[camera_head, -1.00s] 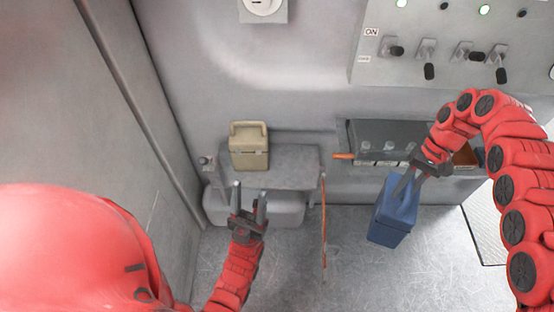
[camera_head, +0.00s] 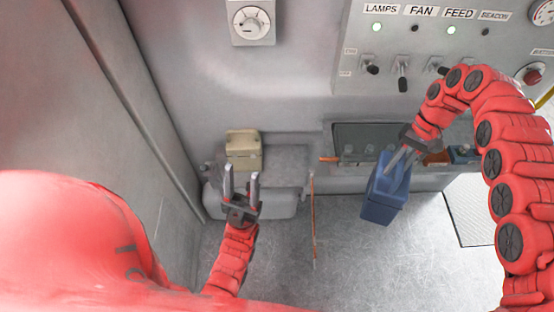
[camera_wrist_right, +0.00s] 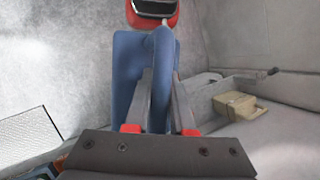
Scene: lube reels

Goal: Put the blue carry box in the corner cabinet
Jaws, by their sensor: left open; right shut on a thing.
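The blue carry box (camera_head: 384,203) hangs from my right gripper (camera_head: 395,165) in the head view, above the floor and in front of the dark shelf. My right gripper is shut on its handle. In the right wrist view the box (camera_wrist_right: 128,75) lies beyond the two fingers, with its handle between them. My left gripper (camera_head: 241,180) is open and empty, in front of a grey corner unit (camera_head: 285,165) with a lid-like top. This may be the corner cabinet, but I cannot tell for sure. A beige box (camera_head: 243,152) sits on top of it.
A dark open shelf (camera_head: 365,140) with several small items is on the back wall, and a control panel (camera_head: 450,50) is above it. A thin orange-brown rod (camera_head: 313,215) stands beside the corner unit. The floor (camera_head: 270,260) is clear in the middle.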

